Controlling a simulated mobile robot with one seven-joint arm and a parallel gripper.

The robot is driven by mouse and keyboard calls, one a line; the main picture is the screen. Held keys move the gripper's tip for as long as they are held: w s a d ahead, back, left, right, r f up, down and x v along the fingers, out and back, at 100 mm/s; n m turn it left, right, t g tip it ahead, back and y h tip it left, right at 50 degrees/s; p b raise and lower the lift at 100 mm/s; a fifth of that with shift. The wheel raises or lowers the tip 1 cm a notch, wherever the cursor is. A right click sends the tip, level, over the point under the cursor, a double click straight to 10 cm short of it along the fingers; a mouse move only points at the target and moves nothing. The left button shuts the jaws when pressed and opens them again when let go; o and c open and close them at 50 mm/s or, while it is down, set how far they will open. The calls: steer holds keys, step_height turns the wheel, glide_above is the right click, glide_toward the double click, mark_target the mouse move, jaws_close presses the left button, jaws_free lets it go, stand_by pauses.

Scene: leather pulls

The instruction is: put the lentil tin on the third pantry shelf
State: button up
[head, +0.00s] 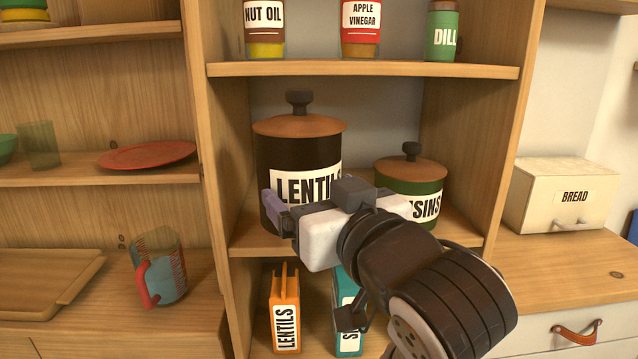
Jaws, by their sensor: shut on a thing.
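The lentil tin (298,155) is a tall black canister with a brown lid, a dark knob and a white LENTILS label. It stands upright at the left of the middle visible pantry shelf (252,240). My gripper (314,200) is in front of it at label height, with a finger towards each side, shut on the tin. The gripper and wrist hide the label's lower right and much of the tin's base. I cannot tell whether the base touches the shelf.
A green raisins tin (408,176) stands close on the right, partly behind my arm. Bottles, including a dill jar (442,32), line the shelf above. An orange lentils box (285,312) and a teal box (347,300) stand below. Cabinet uprights bound both sides.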

steer(key=w+p, duration=0.5)
steer(key=w, duration=1.1)
steer(key=shift+s+f+p, duration=0.1)
steer(key=shift+f+p, duration=0.35)
steer(key=shift+f, duration=2.9)
steer(key=shift+f, duration=0.2)
steer(key=o, duration=1.3)
steer(key=shift+w, duration=0.2)
steer(key=shift+o, duration=0.3)
